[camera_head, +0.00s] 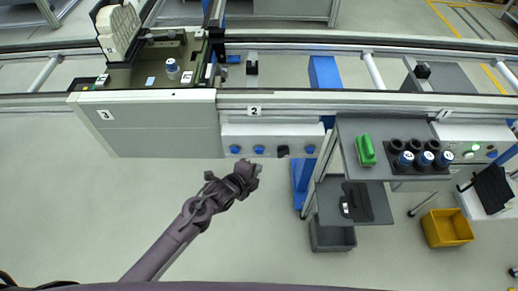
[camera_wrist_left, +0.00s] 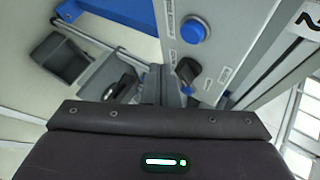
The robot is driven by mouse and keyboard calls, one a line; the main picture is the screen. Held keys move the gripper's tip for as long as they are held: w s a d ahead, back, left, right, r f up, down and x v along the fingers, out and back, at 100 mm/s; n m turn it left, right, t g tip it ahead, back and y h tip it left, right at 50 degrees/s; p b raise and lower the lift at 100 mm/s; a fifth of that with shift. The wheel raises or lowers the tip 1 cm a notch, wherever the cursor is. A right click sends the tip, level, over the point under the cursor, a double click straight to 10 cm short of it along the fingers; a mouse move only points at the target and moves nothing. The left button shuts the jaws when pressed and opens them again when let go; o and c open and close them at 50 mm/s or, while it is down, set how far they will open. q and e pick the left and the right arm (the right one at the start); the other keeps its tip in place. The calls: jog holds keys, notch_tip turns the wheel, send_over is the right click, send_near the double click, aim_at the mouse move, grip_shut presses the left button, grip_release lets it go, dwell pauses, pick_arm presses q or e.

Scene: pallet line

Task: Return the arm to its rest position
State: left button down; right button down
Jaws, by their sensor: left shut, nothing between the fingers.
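My left gripper (camera_head: 248,170) is shut and empty. In the head view its dark arm comes up from the lower left and ends in the air over the pale floor. It is in front of the white control panel (camera_head: 290,134) with blue buttons, below the marker 2, and apart from it in the picture. In the left wrist view a blue button (camera_wrist_left: 195,30) of that panel shows close, and the gripper body fills the bottom of the picture. My right gripper does not show in either view.
A grey shelf cart (camera_head: 352,192) stands right of the arm, with a green object (camera_head: 365,150) and a dark holder with several blue-topped cylinders on its top. A grey bin (camera_head: 332,238) and a yellow bin (camera_head: 447,228) sit on the floor. The floor at lower left is clear.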

pick_arm(q)
jog(key=shift+s, duration=0.85)
jog(key=shift+f, duration=0.1)
jog(key=s+a+f+n+g+y, duration=0.2)
jog(key=s+a+f+n, duration=0.4)
jog(key=f, duration=0.5)
jog(key=s+a+f+n+g+y, duration=0.2)
jog(key=s+a+f+n, duration=0.4)
jog(key=f, duration=0.4)
jog(key=s+a+f+n+g, duration=0.1)
jog(key=s+a+f+n, duration=0.1)
jog(key=s, duration=0.7)
jog(key=s+a+f+n+g+y, duration=0.1)
jog(key=s+a+f+n+g, duration=0.1)
jog(key=s+f, duration=0.4)
jog(key=s+a+f+n+g+y, duration=0.1)
jog(key=s+a+f+n, duration=0.2)
jog(key=s, duration=0.9)
jog(key=shift+s+a+f+n+g, duration=0.15)
jog(key=shift+a+f+n+g, duration=0.35)
jog(key=shift+n, duration=0.4)
jog(key=shift+a+r, duration=0.1)
jog(key=shift+a, duration=0.05)
